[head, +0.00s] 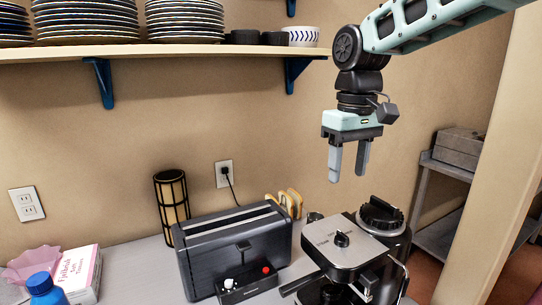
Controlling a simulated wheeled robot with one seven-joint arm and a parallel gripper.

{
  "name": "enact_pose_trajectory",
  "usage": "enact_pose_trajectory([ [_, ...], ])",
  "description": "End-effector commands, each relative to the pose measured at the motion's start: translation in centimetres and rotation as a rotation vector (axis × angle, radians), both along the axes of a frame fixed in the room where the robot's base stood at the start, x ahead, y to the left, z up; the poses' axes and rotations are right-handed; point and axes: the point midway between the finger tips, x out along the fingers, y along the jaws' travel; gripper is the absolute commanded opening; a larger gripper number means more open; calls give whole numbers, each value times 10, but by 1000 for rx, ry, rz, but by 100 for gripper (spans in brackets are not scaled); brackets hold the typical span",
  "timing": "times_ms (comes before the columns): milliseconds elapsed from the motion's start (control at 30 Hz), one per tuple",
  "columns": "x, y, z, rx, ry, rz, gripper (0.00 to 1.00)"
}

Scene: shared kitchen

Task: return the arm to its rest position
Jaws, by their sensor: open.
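My gripper (348,178) hangs from my arm at the upper right of the head view, with its fingers pointing down. The two grey fingers are apart and nothing is between them. The gripper is in the air above the black and silver coffee machine (335,240), and appears clear of it. No object is in contact with the fingers.
A shelf (190,51) with stacked plates (86,20) and bowls is left of my arm. Below stand a black toaster (235,250), a cylindrical lamp (172,205), a tissue box (80,270) and a blue bottle (45,290). A beige post (490,160) is at right.

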Motion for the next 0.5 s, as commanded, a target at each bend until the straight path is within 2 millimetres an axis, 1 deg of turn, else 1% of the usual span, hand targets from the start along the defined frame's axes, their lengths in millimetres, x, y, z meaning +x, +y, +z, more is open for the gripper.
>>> enact_pose_trajectory([
  [33,-14,10,-15,7,4,22,52],
  [67,-23,17,-24,12,4,37,52],
  [167,-62,39,-56,31,7,88,52],
  [200,-79,47,-70,37,8,109,52],
  [267,-104,56,-90,46,9,136,52],
  [300,-122,61,-103,50,8,156,52],
  [367,-148,65,-123,52,7,184,52],
  [400,-165,67,-135,55,6,200,52],
  [500,-204,66,-164,52,4,236,52],
])
